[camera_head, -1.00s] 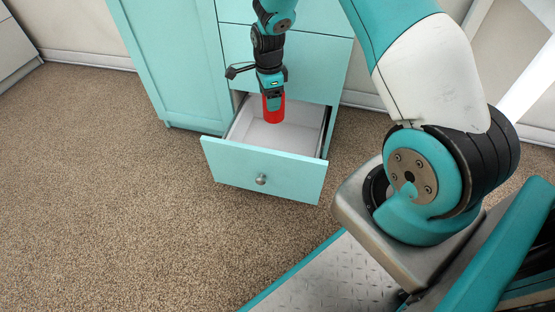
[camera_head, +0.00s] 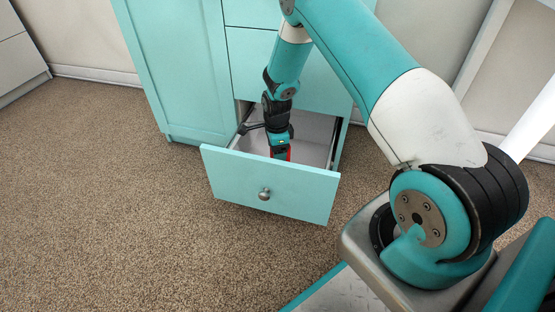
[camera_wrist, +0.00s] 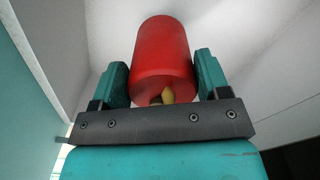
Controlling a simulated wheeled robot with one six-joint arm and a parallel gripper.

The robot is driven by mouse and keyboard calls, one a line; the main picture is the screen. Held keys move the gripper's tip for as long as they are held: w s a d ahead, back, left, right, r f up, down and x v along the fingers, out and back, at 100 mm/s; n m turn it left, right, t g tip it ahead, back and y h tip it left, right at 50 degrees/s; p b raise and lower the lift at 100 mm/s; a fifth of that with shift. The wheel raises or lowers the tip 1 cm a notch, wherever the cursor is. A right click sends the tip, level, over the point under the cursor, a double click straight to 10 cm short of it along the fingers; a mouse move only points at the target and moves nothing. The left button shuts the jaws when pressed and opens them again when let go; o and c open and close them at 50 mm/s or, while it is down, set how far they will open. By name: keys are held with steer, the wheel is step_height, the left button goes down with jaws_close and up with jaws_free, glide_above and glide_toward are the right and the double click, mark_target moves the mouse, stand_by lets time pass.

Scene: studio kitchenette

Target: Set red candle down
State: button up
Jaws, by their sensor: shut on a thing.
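The red candle (camera_wrist: 162,55) is held between the two fingers of my gripper (camera_wrist: 162,80) in the wrist view. In the head view my gripper (camera_head: 280,150) points down inside the open drawer (camera_head: 275,186), and a small part of the red candle (camera_head: 287,154) shows beside it. The candle's lower end is hidden by the drawer front in the head view. I cannot tell whether it touches the drawer floor. The pale drawer interior (camera_wrist: 100,30) surrounds it in the wrist view.
The teal cabinet (camera_head: 178,70) stands behind and left of the drawer. The drawer's walls are close around my gripper, with the teal front panel nearest the camera. Brown carpet (camera_head: 110,220) is clear on the left.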

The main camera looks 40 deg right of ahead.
steer(key=shift+f+b, duration=0.5)
steer(key=shift+f, duration=0.9)
steer(key=shift+f, duration=0.15)
steer(key=o, duration=1)
